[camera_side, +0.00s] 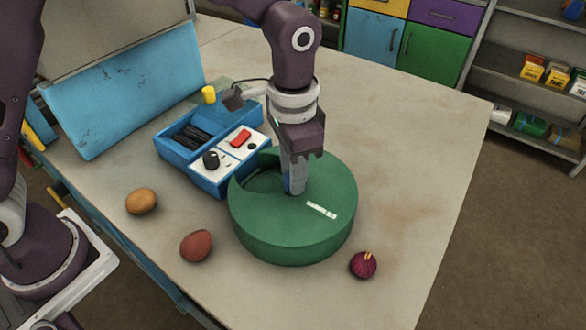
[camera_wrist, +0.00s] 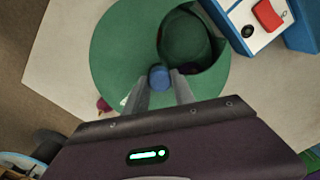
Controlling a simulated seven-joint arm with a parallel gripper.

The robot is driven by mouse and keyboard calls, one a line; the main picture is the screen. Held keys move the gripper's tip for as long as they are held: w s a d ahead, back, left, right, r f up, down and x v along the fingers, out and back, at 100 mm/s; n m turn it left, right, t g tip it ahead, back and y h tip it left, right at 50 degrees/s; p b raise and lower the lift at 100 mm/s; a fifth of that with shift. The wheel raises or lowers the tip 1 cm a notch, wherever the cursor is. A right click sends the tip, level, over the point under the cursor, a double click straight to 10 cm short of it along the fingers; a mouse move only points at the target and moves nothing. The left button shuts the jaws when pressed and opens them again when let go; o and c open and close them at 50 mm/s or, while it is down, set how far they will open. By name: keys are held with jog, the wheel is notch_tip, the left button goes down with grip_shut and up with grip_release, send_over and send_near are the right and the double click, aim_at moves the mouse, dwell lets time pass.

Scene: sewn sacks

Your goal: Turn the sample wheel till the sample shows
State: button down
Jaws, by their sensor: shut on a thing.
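The sample wheel (camera_side: 310,235) is a round green drum on the table with a white label on its top. My gripper (camera_side: 293,188) points straight down over the middle of the wheel. Its fingers are shut on a small blue knob (camera_wrist: 159,76) standing on the wheel's top. In the side view the fingers mostly hide the knob.
A blue box (camera_side: 205,178) with a black knob and a red switch stands close behind the wheel at the left. A brown egg-like thing (camera_side: 141,201), a reddish potato-like thing (camera_side: 196,246) and a purple onion (camera_side: 363,264) lie around it. The table's right side is clear.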

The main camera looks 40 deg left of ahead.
jog(key=shift+r+m, duration=0.1)
jog(key=shift+m, duration=7.1)
jog(key=c, duration=1.1)
grip_release()
jog(key=shift+o, duration=0.2)
